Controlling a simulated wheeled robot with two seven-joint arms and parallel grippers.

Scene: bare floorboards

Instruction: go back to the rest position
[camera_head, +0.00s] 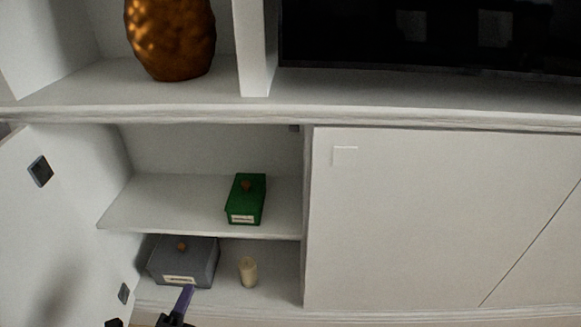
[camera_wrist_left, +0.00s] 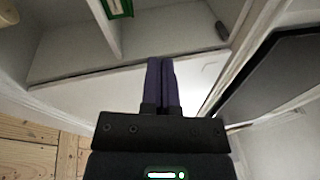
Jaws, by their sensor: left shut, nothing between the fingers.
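My left gripper (camera_head: 186,296) shows at the bottom of the head view, in front of the open cabinet. In the left wrist view its two purple fingers (camera_wrist_left: 161,82) are together, shut with nothing between them. In the head view the fingertips overlap the lower front of a grey box, and I see no grip on it. My right gripper is in neither view.
The cabinet's left door (camera_head: 62,215) stands open. A green box (camera_head: 246,203) sits on the middle shelf (camera_head: 165,205); the grey box (camera_head: 205,262) and a candle (camera_head: 248,271) stand below. A bronze vase (camera_head: 172,38) and dark screen (camera_head: 420,35) are above. Floorboards (camera_wrist_left: 35,155) are bare.

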